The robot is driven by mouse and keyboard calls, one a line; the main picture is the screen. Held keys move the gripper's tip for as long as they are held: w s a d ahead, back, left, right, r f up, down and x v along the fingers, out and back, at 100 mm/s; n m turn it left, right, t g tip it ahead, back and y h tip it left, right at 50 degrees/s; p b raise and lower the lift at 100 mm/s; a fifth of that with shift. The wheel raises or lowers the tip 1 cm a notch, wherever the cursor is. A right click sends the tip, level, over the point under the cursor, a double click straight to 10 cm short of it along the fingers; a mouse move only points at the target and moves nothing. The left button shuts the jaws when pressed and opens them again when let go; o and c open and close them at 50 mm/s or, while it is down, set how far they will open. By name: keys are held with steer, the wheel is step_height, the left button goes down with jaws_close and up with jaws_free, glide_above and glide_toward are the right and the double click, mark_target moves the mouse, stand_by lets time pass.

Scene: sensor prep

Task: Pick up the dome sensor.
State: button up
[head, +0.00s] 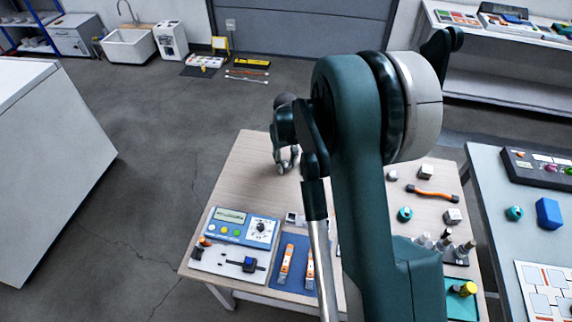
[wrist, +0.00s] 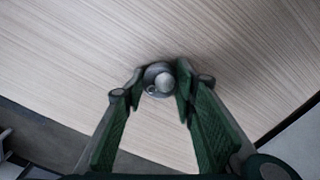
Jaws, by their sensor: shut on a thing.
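The dome sensor (wrist: 160,80), a small grey round piece with a shiny pale dome, sits between the fingertips in the wrist view. My gripper (wrist: 160,84) is shut on it, with a green finger on each side. In the head view my gripper (head: 286,164) is over the far left part of the wooden table (head: 250,180), and the sensor is too small there to make out clearly. I cannot tell whether the sensor touches the table or is just above it.
A blue instrument panel (head: 240,227) and a blue mat (head: 300,262) lie at the table's near left. My arm hides the middle. Bare wood surrounds the gripper.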

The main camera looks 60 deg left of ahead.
mark_target(286, 162)
steer(key=shift+r+p, duration=0.6)
steer(key=shift+r, duration=4.4)
steer(key=w+d+r+m, duration=0.2)
steer(key=w+d+m, duration=0.2)
steer(key=w+d, duration=2.65)
steer(key=w+d+r+m, duration=0.15)
steer(key=w+d, duration=0.25)
steer(key=d, duration=1.1)
steer(key=w+d+m, duration=0.2)
steer(key=w+d, duration=0.1)
steer(key=d, duration=1.2)
steer(key=s+d+m, duration=0.1)
steer(key=s+d, duration=0.2)
steer(key=d, duration=1.1)
steer(key=s+d+r+m+p, duration=0.1)
steer(key=s+d+m, duration=0.1)
steer(key=d, duration=1.3)
steer(key=s+d+m, duration=0.2)
steer(key=s+d, duration=0.2)
steer(key=d, duration=1)
steer(key=shift+s+d+r, duration=0.15)
steer(key=shift+s+r, duration=0.15)
steer(key=shift+s, duration=0.1)
steer(key=shift+m, duration=0.25)
